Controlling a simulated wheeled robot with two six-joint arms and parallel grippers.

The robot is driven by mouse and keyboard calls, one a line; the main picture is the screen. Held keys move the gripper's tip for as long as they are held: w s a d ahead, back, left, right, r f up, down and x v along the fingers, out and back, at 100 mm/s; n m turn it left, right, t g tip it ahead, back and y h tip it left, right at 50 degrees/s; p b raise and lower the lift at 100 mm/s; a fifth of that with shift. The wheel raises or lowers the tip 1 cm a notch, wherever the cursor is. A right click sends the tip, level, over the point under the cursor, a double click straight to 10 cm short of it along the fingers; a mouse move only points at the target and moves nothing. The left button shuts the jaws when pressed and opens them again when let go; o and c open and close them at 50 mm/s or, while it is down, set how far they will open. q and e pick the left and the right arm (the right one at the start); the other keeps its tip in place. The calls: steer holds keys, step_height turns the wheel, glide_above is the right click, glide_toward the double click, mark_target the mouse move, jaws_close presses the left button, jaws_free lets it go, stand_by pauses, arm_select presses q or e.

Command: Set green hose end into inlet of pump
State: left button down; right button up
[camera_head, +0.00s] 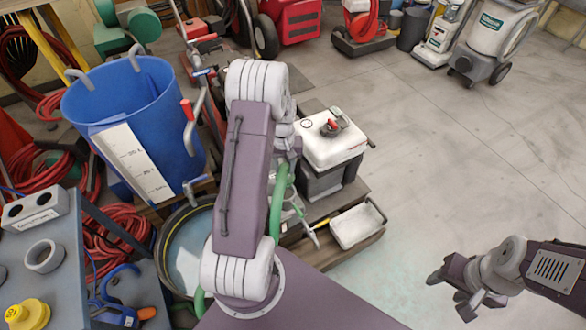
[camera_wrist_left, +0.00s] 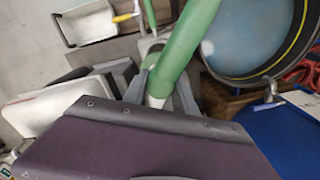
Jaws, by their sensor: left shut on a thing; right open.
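The green hose (camera_head: 279,200) hangs beside my left forearm; in the left wrist view the hose (camera_wrist_left: 188,45) runs between the grey fingers of my left gripper (camera_wrist_left: 163,82). That gripper is shut on it, with a short pale end past the fingers. In the head view the gripper is mostly hidden behind my arm. A white-topped, dark-bodied box (camera_head: 332,143) with a red part on top stands right of my arm; I cannot tell whether it is the pump, and no inlet shows clearly. My right gripper (camera_head: 464,292) is open and empty over the floor at lower right.
A blue bin (camera_head: 128,95) and a black-rimmed tub (camera_head: 168,238) with pale contents stand at left. A white tray (camera_head: 357,226) lies below the box.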

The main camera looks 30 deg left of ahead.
arm_select(q)
steer(key=shift+s, duration=0.1)
step_height(320, 180, down, 5)
steer(key=b, duration=0.5)
steer(key=shift+r, duration=0.3)
steer(key=shift+p, duration=0.3)
steer(key=shift+p, duration=0.3)
stand_by(0.3)
steer(key=shift+f+b, duration=0.95)
steer(key=shift+f, duration=1.25)
